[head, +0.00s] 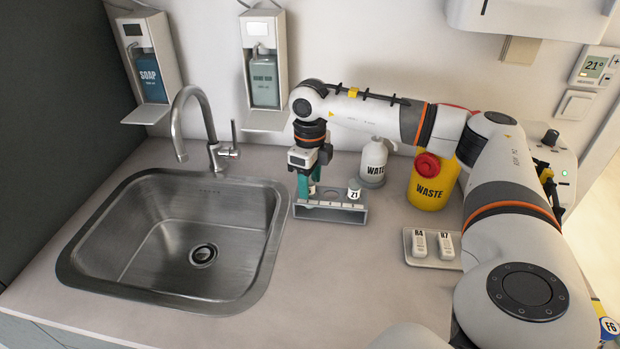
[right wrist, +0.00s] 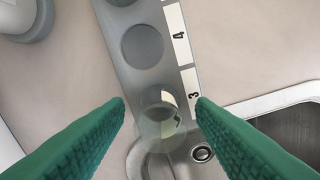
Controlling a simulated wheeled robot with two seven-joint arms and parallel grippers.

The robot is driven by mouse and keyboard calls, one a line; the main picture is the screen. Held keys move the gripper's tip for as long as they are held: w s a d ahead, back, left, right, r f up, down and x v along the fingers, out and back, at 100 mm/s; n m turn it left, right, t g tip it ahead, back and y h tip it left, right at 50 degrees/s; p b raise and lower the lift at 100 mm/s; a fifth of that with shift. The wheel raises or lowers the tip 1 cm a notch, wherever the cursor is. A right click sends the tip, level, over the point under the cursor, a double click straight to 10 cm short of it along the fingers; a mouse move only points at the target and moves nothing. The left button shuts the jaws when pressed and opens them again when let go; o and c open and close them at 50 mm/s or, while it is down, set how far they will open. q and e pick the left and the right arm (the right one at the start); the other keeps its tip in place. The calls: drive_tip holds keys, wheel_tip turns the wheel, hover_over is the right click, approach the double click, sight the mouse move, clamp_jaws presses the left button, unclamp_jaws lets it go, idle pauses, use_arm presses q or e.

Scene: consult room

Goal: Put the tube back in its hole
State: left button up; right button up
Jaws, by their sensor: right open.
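My right gripper (head: 307,186) points down over the left part of the grey rack (head: 330,213) on the counter. In the right wrist view its green fingers (right wrist: 161,100) are open, one on each side of a clear tube (right wrist: 157,123). The tube appears to stand in the rack beside the number 3 label; its lower end is not clear. Between it and the fingers I see gaps. The hole beside the number 4 (right wrist: 143,45) is empty. Another tube, marked Z1 (head: 354,189), stands at the rack's right part. My left gripper is not in view.
The steel sink (head: 130,195) with its tap lies left of the rack. Behind and right are a white water bottle (head: 374,158) and a yellow waste bin (head: 428,190). A small tray (head: 432,262) holds two labelled white items. The front counter is clear.

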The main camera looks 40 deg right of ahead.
wheel_tip(320, 180, up, 12)
drive_tip(key=shift+b, duration=0.45)
idle(0.6)
